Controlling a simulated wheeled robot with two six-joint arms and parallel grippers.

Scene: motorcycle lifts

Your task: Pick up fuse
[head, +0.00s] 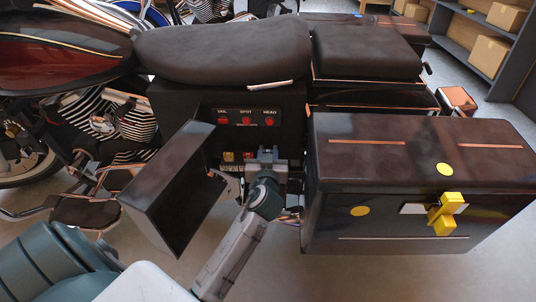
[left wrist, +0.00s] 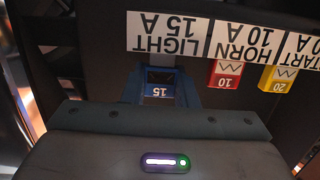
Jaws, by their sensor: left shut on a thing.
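A blue fuse marked 15 (left wrist: 160,91) sits at the fuse panel under the label "LIGHT 15 A", which reads upside down in the left wrist view. My left gripper (head: 267,158) reaches into the motorcycle's side compartment, and its fingers are shut around the blue fuse. The fuse is hidden behind the gripper in the head view. I cannot tell whether it is still seated in its slot. Beside it are a red fuse marked 10 (left wrist: 225,74) and a yellow fuse marked 20 (left wrist: 277,79). My right gripper is not in view.
A dark open cover (head: 170,185) hangs left of my left gripper. A dark saddlebag (head: 400,195) with a yellow latch stands close on the right. Red switches (head: 246,121) sit above the fuses, under the motorcycle seat (head: 225,48).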

